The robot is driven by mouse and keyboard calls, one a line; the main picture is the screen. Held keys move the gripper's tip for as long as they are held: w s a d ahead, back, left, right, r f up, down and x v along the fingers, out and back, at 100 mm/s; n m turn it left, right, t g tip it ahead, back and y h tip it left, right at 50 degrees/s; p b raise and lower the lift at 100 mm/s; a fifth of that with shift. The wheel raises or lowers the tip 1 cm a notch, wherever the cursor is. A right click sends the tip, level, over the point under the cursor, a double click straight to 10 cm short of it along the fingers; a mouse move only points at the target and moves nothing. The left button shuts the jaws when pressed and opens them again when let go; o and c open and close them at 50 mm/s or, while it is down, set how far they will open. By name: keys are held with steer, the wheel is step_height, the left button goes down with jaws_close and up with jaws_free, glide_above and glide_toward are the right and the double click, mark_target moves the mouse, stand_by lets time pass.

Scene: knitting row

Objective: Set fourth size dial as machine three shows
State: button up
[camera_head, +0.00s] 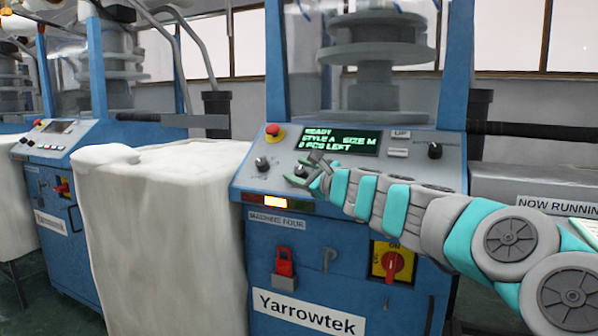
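Machine four (330,250) is the blue knitting machine in the middle, with a "MACHINE FOUR" label. Its screen (340,141) reads "READY, STYLE A, SIZE M, 0 PCS LEFT". One black dial (262,163) sits at the left of its grey panel. A second dial (300,171) sits right of it, partly hidden by my gripper (306,168). My gripper's fingers look spread on either side of that dial; I cannot tell whether they touch it. A third knob (435,151) is at the panel's right. The neighbouring blue machine (62,190) at the left has a screen (60,127) too small to read.
A red emergency button (274,130) sits above the left dial. An UP button (401,134) is right of the screen. Pale fabric (165,230) fills the space between the machines.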

jaws_close()
steer(key=shift+f+b, duration=0.2)
steer(key=shift+b, duration=0.35)
steer(key=m+t+b, duration=0.1)
steer(key=b, duration=0.2)
steer(key=m+t+h+b, duration=0.1)
steer(key=b, duration=0.2)
steer(key=shift+s+a+f, duration=0.1)
steer(key=shift+a+f, duration=0.1)
steer(key=shift+f, duration=0.2)
steer(key=m+t+h+b, duration=0.2)
steer(key=b, duration=0.3)
steer(key=m+t+h+b, duration=0.1)
steer(key=h+b, duration=0.1)
steer(key=m+t+h+b, duration=0.1)
steer(key=m, duration=0.1)
steer(key=shift+r+m+h+b, duration=0.3)
steer(key=shift+r+h+b, duration=0.05)
steer(key=shift+h+b, duration=0.05)
steer(key=shift+d+r+m+t+h+b, duration=0.15)
steer(key=shift+m+t+h, duration=0.15)
steer(key=shift+m+h, duration=0.9)
steer(key=shift+d+r+m+t+h+b, duration=0.15)
steer(key=shift+m+t+h, duration=0.15)
steer(key=shift+m+h, duration=0.9)
steer(key=shift+h, duration=0.3)
